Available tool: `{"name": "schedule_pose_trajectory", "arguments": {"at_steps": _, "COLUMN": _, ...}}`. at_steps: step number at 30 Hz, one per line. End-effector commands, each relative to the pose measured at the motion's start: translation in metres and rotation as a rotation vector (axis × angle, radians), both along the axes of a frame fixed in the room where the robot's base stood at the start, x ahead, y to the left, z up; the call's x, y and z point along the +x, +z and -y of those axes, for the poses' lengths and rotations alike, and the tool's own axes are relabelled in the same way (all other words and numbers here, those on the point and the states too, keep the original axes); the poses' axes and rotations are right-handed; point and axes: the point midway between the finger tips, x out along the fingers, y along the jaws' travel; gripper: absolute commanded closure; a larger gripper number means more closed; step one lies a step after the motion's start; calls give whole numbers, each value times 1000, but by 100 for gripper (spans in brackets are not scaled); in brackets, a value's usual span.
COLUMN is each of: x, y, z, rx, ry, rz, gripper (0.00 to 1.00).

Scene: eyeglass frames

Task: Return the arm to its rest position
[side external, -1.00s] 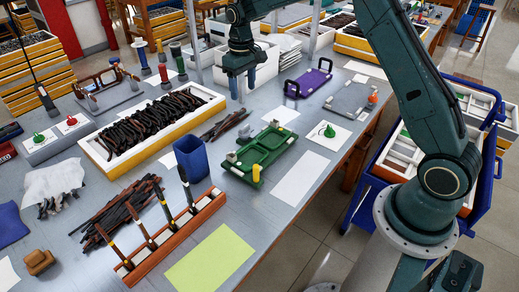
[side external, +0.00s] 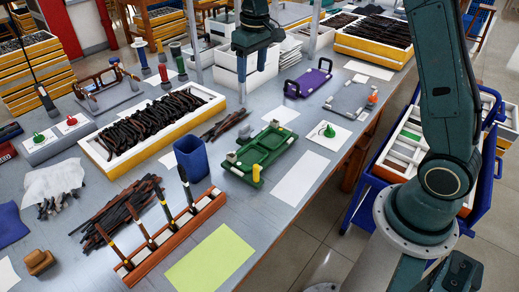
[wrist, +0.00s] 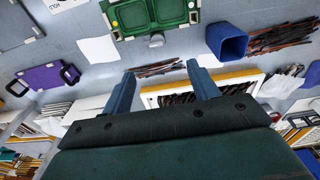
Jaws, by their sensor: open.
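My gripper (side external: 252,64) hangs in the air over the far part of the table in the side external view, in front of white bins. In the wrist view its two blue fingers (wrist: 162,90) are spread apart with nothing between them. Below it in that view lie a small bundle of dark frame parts (wrist: 157,68) and a long tray of dark frame parts (wrist: 238,80). My gripper touches nothing that I can see.
A green fixture (side external: 262,153), a purple tray (side external: 308,82) and a grey plate (side external: 350,98) lie on the table (side external: 245,210). A blue cup (side external: 190,158) stands beside an orange tool rack (side external: 170,240). White bins (side external: 262,70) stand behind the gripper. A blue cart (side external: 365,205) is at the right.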

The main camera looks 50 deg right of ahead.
Motion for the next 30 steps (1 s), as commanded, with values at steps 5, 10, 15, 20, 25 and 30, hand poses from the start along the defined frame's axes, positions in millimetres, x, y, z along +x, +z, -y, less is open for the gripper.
{"name": "schedule_pose_trajectory", "arguments": {"at_steps": 5, "x": -34, "y": 33, "z": -10, "rx": -3, "ry": -1, "rz": 49, "gripper": 40}}
{"name": "schedule_pose_trajectory", "arguments": {"at_steps": 10, "x": -67, "y": 58, "z": -18, "rx": -5, "ry": -1, "rz": 94, "gripper": 40}}
{"name": "schedule_pose_trajectory", "arguments": {"at_steps": 15, "x": -103, "y": 76, "z": -26, "rx": -6, "ry": -3, "rz": 137, "gripper": 40}}
{"name": "schedule_pose_trajectory", "arguments": {"at_steps": 20, "x": -137, "y": 88, "z": -33, "rx": -5, "ry": -4, "rz": 179, "gripper": 40}}
{"name": "schedule_pose_trajectory", "arguments": {"at_steps": 25, "x": -174, "y": 95, "z": -39, "rx": -4, "ry": -5, "rz": 223, "gripper": 40}}
{"name": "schedule_pose_trajectory", "arguments": {"at_steps": 30, "x": -210, "y": 97, "z": -44, "rx": -1, "ry": -5, "rz": 267, "gripper": 40}}
